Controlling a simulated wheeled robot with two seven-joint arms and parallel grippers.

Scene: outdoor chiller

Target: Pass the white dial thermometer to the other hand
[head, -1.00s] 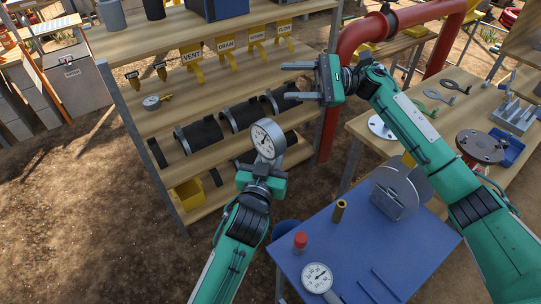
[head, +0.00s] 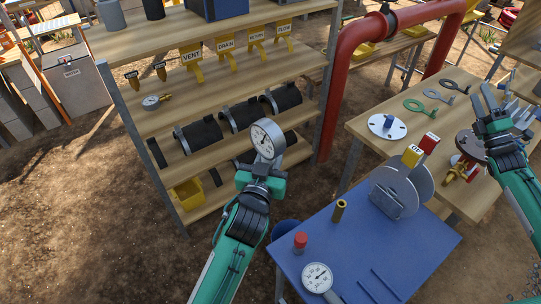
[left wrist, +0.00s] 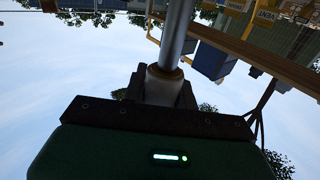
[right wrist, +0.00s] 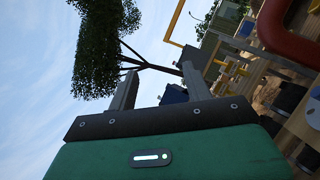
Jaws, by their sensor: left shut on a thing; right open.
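The white dial thermometer (head: 267,138) is upright in front of the wooden shelf, its round face toward the head camera. My left gripper (head: 262,170) is shut on it below the dial. In the left wrist view, a metal stem (left wrist: 174,45) rises from between the fingers. My right gripper (head: 483,104) is open and empty at the right of the head view, above the wooden bench and well apart from the thermometer. The right wrist view shows nothing between its fingers (right wrist: 158,88).
A similar dial (head: 318,278) lies on the blue table (head: 345,245) with a red-capped item (head: 300,241) and a round metal plate stand (head: 385,205). A small gauge (head: 151,102) sits on the shelf (head: 185,115). A red pipe (head: 338,90) stands behind.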

